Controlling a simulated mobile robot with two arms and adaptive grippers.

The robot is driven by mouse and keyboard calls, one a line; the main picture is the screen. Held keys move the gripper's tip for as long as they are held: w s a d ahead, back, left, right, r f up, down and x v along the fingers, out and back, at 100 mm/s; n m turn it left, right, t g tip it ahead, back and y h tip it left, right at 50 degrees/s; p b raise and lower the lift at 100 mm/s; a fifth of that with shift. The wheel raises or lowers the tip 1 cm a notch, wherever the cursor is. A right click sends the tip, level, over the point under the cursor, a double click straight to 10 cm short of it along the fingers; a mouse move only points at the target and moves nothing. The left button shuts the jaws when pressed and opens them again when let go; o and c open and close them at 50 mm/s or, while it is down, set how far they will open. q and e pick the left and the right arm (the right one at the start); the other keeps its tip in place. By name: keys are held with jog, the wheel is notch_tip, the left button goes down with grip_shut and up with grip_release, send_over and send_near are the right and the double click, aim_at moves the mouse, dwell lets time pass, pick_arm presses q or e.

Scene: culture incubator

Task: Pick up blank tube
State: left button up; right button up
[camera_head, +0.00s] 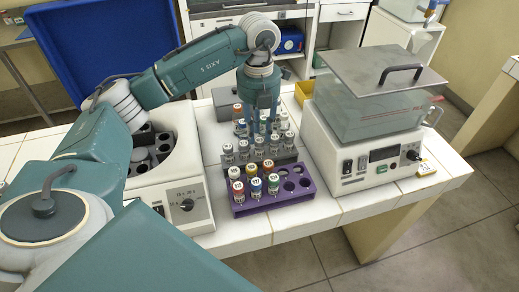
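A purple rack (291,203) stands near the front of the white bench and holds several tubes with coloured, numbered caps (254,187). Some of its holes at the right are empty. Behind it, a group of grey-capped tubes (228,151) stands in a darker rack. I cannot tell which of these is the blank tube. My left gripper (264,126) points down over the back of this grey group, among the tube tops. Its fingertips are small and partly hidden by tubes, so I cannot see whether it is open or holds one. My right gripper is not in view.
A white centrifuge (186,205) with an open bowl stands left of the racks, under my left arm. A water bath (362,150) with a clear tank and a handled grey lid stands close on the right. A yellow bin (304,93) is behind.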

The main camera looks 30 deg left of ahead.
aim_at(259, 140)
pick_arm(q)
jog(key=shift+w+f+p, duration=0.1)
jog(key=shift+f+p, duration=0.4)
jog(key=shift+f, duration=1.5)
jog(key=c, duration=0.6)
jog(key=shift+c, duration=0.2)
jog(key=shift+r, duration=0.1)
